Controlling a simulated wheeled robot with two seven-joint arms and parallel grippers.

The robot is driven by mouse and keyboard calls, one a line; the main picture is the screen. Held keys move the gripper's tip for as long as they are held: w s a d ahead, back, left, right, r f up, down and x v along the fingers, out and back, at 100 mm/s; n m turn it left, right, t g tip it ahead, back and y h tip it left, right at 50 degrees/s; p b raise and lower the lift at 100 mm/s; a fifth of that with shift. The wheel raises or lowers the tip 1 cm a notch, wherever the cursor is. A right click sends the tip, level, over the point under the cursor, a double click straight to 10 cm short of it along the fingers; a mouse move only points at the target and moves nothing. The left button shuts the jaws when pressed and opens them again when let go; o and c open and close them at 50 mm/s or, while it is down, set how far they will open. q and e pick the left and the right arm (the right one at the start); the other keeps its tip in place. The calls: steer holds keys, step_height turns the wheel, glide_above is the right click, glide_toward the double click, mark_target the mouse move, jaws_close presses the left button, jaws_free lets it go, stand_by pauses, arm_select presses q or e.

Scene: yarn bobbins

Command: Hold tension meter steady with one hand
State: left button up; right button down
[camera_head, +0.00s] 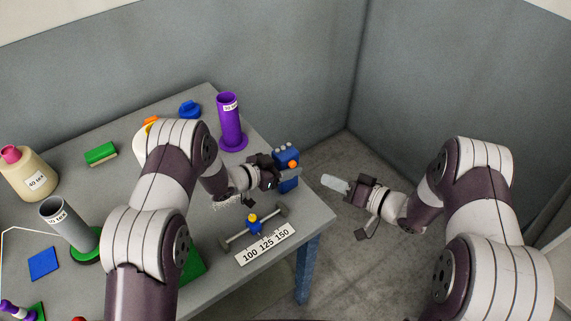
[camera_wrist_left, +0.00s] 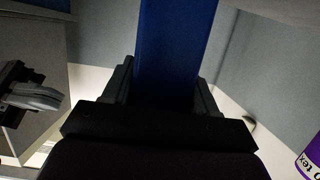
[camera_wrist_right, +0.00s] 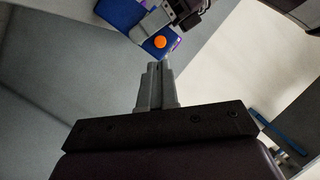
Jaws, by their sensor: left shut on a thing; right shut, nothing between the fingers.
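The tension meter, seemingly the blue device (camera_head: 284,156) with an orange knob and pale rollers on it, is near the table's right edge. My left gripper (camera_head: 287,174) is shut on its blue body, which fills the space between the fingers in the left wrist view (camera_wrist_left: 175,40). The fingers hide part of it. The device also shows at the top of the right wrist view (camera_wrist_right: 121,12), with its orange knob facing that camera. My right gripper (camera_head: 326,181) is shut and empty, to the right of the device and apart from it, beyond the table edge.
A purple bobbin (camera_head: 229,122) stands behind my left gripper. A scale plate (camera_head: 265,244) marked 100 125 150 and a bar with a yellow-blue piece lie in front. A grey bobbin (camera_head: 68,222) and a cream cone (camera_head: 28,177) are at left. Walls close off the back.

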mark_target(293, 164)
steer(key=s+a+r+m+t, duration=0.1)
steer(key=s+a, duration=0.1)
steer(key=a, duration=0.7)
steer(key=s+a+r+m+t, duration=0.1)
steer(key=s+a+m, duration=0.1)
steer(key=a, duration=0.7)
steer(key=d+f+m+t+h, duration=0.1)
steer(key=d+f+m+h, duration=0.1)
steer(key=d+m+h, duration=0.4)
steer(key=d+f+m+t+h, duration=0.2)
steer(key=d+m+h, duration=0.4)
steer(key=d+h, duration=0.2)
steer(key=shift+d+t+h, duration=0.3)
steer(key=shift+d+h, duration=0.1)
steer(key=shift+d, duration=0.5)
steer(key=w+a, duration=0.5)
steer(key=w, duration=0.2)
steer(key=shift+a, duration=0.15)
